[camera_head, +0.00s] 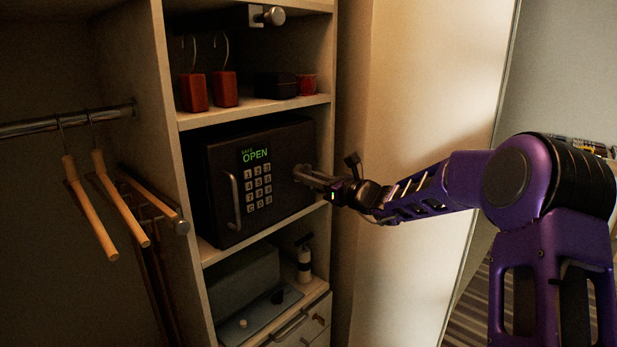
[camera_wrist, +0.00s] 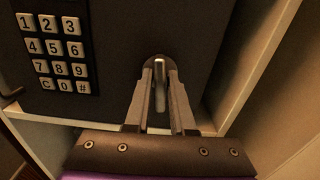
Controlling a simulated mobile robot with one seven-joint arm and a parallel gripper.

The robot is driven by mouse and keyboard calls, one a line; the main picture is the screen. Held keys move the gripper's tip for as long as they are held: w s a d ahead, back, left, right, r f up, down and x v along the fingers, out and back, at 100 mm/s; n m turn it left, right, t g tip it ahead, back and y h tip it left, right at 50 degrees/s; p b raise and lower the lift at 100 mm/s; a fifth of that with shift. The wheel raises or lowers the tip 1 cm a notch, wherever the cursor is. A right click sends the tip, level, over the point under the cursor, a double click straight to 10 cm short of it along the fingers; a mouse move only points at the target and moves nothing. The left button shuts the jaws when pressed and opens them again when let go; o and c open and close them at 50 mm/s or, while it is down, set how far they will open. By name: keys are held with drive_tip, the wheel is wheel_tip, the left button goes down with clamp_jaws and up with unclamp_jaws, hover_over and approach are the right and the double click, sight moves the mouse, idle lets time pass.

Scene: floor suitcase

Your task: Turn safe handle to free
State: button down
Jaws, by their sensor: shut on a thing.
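The dark grey safe (camera_head: 222,165) sits on the middle shelf of the wardrobe. Its door is shut or nearly so, and its green display (camera_head: 255,155) reads OPEN above a number keypad (camera_head: 258,187). A short metal turn handle (camera_wrist: 159,64) stands on the right side of the safe front. It points roughly up and down in the wrist view. My gripper (camera_head: 305,174) reaches in from the right, and in the wrist view its two fingers (camera_wrist: 159,84) are shut on the turn handle, one on each side. In the head view the fingers mostly hide the handle.
A fixed bar handle (camera_head: 234,200) is on the left of the safe door. The shelf above (camera_head: 255,110) holds red blocks with hooks and small boxes. Wooden hangers (camera_head: 90,205) hang at left. A pale panel (camera_head: 415,100) stands right of the shelves, behind my arm.

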drive_tip(key=shift+d+f, duration=0.1)
drive_tip(key=shift+f, duration=0.3)
idle(0.3)
drive_tip(key=c, duration=1)
unclamp_jaws()
drive_tip(key=shift+o, duration=1.2)
drive_tip(key=shift+r, duration=0.25)
drive_tip(key=v, duration=1.7)
drive_tip(key=shift+s, duration=0.2)
